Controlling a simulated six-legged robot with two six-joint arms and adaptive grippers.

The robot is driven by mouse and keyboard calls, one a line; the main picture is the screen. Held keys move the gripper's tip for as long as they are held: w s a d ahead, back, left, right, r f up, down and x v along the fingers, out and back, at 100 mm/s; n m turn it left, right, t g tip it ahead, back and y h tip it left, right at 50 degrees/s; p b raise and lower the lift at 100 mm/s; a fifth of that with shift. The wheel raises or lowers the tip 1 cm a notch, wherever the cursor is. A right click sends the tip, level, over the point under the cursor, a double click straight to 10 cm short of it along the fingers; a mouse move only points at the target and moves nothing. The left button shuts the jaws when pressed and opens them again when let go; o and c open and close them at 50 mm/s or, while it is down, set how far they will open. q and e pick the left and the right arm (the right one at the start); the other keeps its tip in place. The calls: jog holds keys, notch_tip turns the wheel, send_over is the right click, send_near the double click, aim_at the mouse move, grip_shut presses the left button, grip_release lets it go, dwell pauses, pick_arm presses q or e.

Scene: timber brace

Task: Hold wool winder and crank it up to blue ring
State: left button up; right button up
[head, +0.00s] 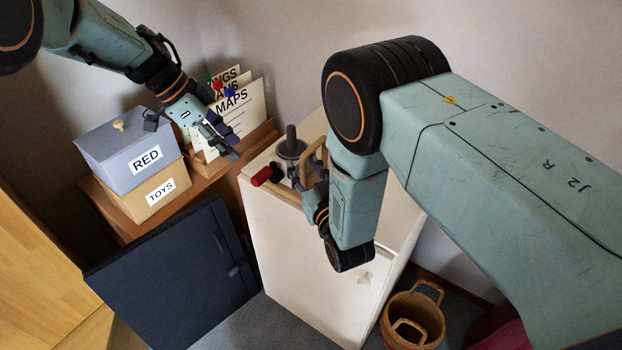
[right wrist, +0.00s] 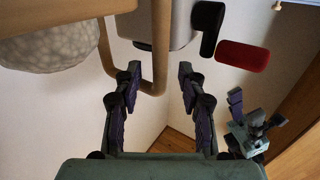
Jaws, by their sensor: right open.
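The wool winder (head: 291,149) stands on the white cabinet, with a dark upright post on a grey round part. Its red crank handle (head: 262,176) points left in the head view; in the right wrist view the red handle (right wrist: 243,55) sits beside a black crank arm. My right gripper (head: 308,183) is by the winder's right side. In its wrist view its fingers (right wrist: 158,82) are open on both sides of a wooden loop (right wrist: 161,60), without visible contact. My left gripper (head: 228,148) is open and empty, left of the winder. I cannot make out a blue ring.
A white cabinet (head: 310,265) stands below the winder. A grey RED box (head: 119,155) sits on a TOYS box (head: 155,195) at left, beside a MAPS file holder (head: 262,137). A dark panel (head: 170,280) leans in front. A basket (head: 412,315) stands on the floor.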

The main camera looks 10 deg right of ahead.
jog(key=shift+w, duration=0.55)
jog(key=shift+a, duration=0.1)
jog(key=shift+c, duration=0.3)
grip_shut()
dwell(0.5)
